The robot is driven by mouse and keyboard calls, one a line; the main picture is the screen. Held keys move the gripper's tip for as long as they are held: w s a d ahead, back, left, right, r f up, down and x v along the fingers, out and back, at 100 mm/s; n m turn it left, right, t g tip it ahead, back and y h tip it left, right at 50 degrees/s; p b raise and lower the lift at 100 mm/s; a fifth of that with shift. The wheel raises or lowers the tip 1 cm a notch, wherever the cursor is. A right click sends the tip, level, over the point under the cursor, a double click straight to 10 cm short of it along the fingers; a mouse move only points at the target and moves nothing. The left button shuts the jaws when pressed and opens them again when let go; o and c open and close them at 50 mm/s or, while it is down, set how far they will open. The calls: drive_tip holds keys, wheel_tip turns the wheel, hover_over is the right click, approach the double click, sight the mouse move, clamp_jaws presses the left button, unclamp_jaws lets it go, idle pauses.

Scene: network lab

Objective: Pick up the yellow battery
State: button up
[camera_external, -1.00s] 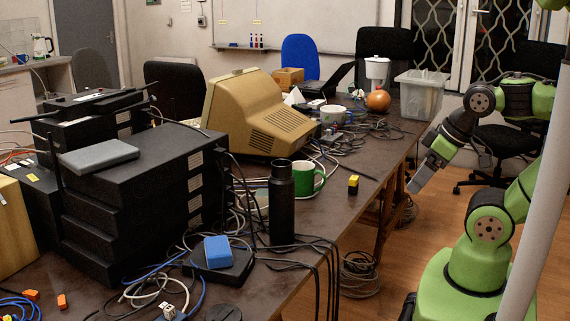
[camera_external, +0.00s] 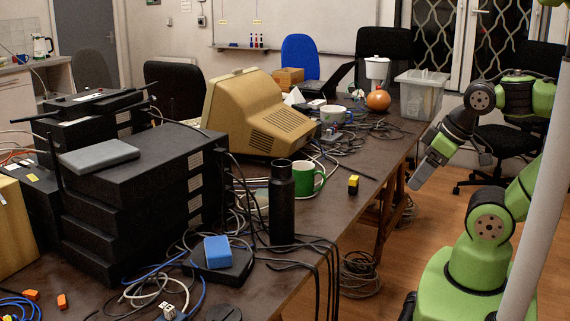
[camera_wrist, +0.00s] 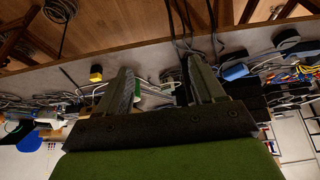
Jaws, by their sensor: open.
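The yellow battery (camera_external: 353,184) is a small yellow and black block. It stands on the dark table near its right edge, to the right of the green mug (camera_external: 307,179). In the wrist view the yellow battery (camera_wrist: 96,73) shows to the left of my gripper's fingers, near the table edge. My gripper (camera_external: 416,184) is to the right of the table, beyond its edge, apart from the battery. In the wrist view my gripper (camera_wrist: 160,82) has its two fingers spread with nothing held between them.
A black bottle (camera_external: 282,205) stands left of the battery, with loose cables around it. A blue block (camera_external: 217,251) sits on a black box. A beige monitor (camera_external: 258,112), an orange ball (camera_external: 378,100) and a clear bin (camera_external: 422,96) stand farther back. The tabletop just around the battery is mostly clear.

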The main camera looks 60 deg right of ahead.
drive_tip(key=w+d+f+m+g+p, duration=0.2)
drive_tip(key=w+d+f+m, duration=0.15)
drive_tip(key=w+m, duration=0.35)
drive_tip(key=m+t+y+p, duration=0.1)
drive_tip(key=m+t+p, duration=0.6)
drive_tip(key=m, duration=2.1)
approach(357, 183)
drive_tip(key=w+f+t+b, duration=0.1)
drive_tip(key=f+b, duration=0.1)
drive_tip(key=w+f+t+b, duration=0.2)
drive_tip(key=b, duration=0.1)
drive_tip(key=shift+w+a+f+b, duration=0.15)
drive_tip(key=shift+w+f+b, duration=0.15)
drive_tip(key=b+x, duration=0.1)
drive_tip(key=x, duration=0.2)
drive_tip(key=b+x, duration=0.1)
drive_tip(key=x, duration=0.2)
drive_tip(key=shift+w, duration=0.1)
drive_tip(key=shift+r, duration=0.1)
drive_tip(key=shift+c, duration=0.5)
drive_tip(key=c, duration=1)
